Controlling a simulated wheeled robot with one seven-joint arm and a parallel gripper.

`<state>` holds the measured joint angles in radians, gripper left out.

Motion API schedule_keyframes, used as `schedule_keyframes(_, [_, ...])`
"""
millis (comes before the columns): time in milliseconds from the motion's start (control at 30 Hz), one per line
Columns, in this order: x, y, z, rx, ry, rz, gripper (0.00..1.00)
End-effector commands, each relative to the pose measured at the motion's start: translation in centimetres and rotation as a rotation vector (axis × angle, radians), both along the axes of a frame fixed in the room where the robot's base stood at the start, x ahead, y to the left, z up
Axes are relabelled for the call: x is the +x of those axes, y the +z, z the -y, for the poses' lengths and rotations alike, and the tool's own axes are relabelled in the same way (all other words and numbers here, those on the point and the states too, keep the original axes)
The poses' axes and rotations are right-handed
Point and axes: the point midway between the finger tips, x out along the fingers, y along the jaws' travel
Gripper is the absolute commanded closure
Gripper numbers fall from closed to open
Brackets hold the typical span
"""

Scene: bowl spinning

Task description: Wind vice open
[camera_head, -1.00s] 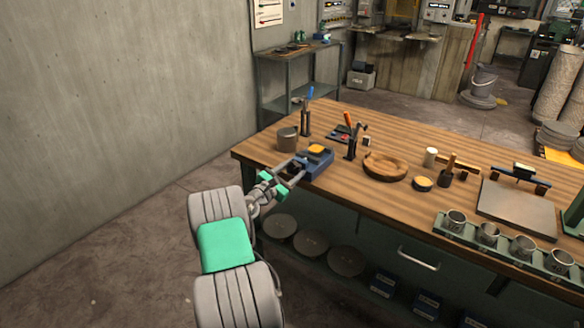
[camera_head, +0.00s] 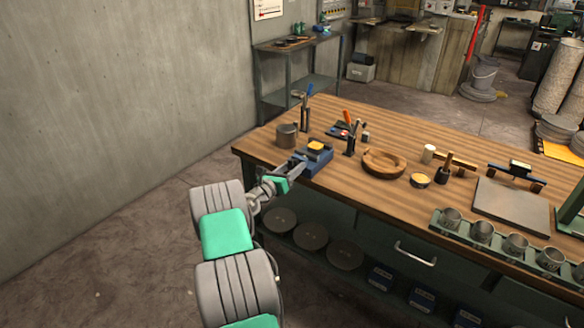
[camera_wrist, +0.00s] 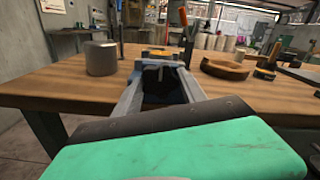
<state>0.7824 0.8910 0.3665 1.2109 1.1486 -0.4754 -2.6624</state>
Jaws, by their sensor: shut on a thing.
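The blue vice (camera_head: 318,163) stands at the near left edge of the wooden bench. A yellow-orange piece (camera_head: 316,146) sits at its top; it also shows in the wrist view (camera_wrist: 158,52). My gripper (camera_head: 294,168) reaches to the vice's near end from the left. In the wrist view, the two grey fingers of my gripper (camera_wrist: 160,84) lie on either side of a dark part at the vice's front, shut on the vice handle. The handle is mostly hidden by the fingers and shadow, so its exact angle cannot be told.
A grey cylinder (camera_head: 287,134) stands just left of the vice, and a tool holder (camera_head: 350,141) behind it to the right. A round wooden ring (camera_head: 384,164) lies farther right. The bench (camera_head: 420,143) has bare wood around these. A concrete wall is at left.

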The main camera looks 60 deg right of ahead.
Motion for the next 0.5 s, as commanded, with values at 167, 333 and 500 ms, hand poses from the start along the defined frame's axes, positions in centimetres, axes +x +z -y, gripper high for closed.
schedule_keyframes(167, [0.02,-0.12,-0.04,0.004,0.001,-0.017,0.92])
schedule_keyframes(333, [0.02,-0.13,-0.04,0.004,0.001,-0.018,0.92])
schedule_keyframes(500, [0.01,-0.13,-0.04,0.005,0.0,-0.017,0.49])
